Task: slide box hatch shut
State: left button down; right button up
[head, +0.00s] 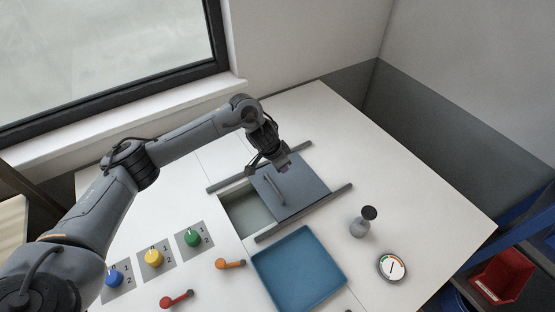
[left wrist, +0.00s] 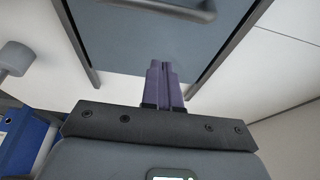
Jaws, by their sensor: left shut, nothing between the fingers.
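The grey-blue hatch panel (head: 304,182) lies between two grey rails on the white table, with a bar handle (head: 275,189) near its left edge. To its left part of the box opening (head: 247,212) shows, so the hatch is partly open. My left gripper (head: 283,168) is shut and empty, over the hatch's far side near the far rail. In the left wrist view my purple fingertips (left wrist: 164,68) are together in front of the hatch panel (left wrist: 150,40), with its handle (left wrist: 175,8) at the top. I cannot tell whether the fingers touch the panel. My right gripper is not in view.
A blue tray (head: 336,257) lies in front of the hatch. A grey knob post (head: 362,222) and a dial gauge (head: 392,267) stand to the right. Blue, yellow and green knobs (head: 191,237) and red and orange levers (head: 230,264) sit at front left. The table's far right is clear.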

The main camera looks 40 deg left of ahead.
aim_at(274, 175)
pick_arm(q)
jog(key=shift+x, duration=0.9)
jog(key=shift+s+a+f+p, duration=0.15)
jog(key=shift+s+p, duration=0.15)
jog(key=shift+s+a+f+p, duration=0.2)
jog(key=shift+s, duration=0.55)
jog(key=shift+s+a+f+p, duration=0.2)
jog(key=shift+s, duration=0.6)
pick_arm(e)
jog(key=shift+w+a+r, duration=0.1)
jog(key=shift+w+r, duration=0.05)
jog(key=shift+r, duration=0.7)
